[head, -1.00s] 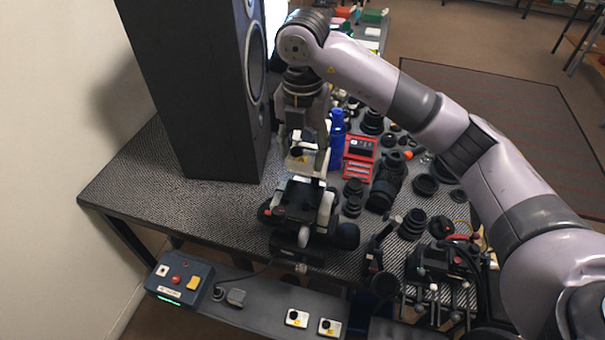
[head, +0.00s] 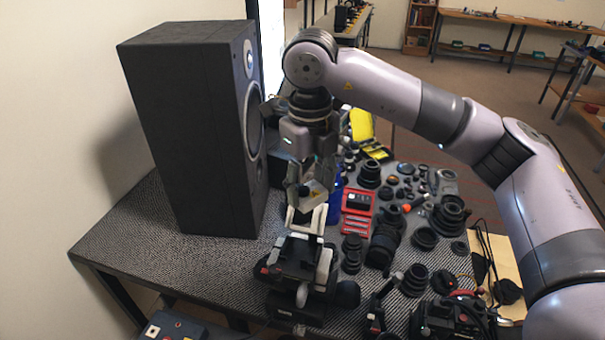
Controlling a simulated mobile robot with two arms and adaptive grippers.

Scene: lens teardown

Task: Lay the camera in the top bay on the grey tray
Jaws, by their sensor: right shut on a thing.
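My right gripper (head: 310,192) points down in the middle of the head view, above the black stand-like device (head: 297,262) with pale arms. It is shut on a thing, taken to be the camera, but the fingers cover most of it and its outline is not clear. The gripper is above the device's upper pale frame; I cannot tell whether they touch. I cannot make out the grey tray or its top bay for certain. My left gripper is not in view.
A tall black speaker (head: 190,130) stands close on the left. A blue bottle (head: 335,200) and a red case (head: 357,212) stand just right of the gripper. Several dark lenses (head: 383,247) crowd the table's right. The patterned table (head: 150,235) is clear at the front left.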

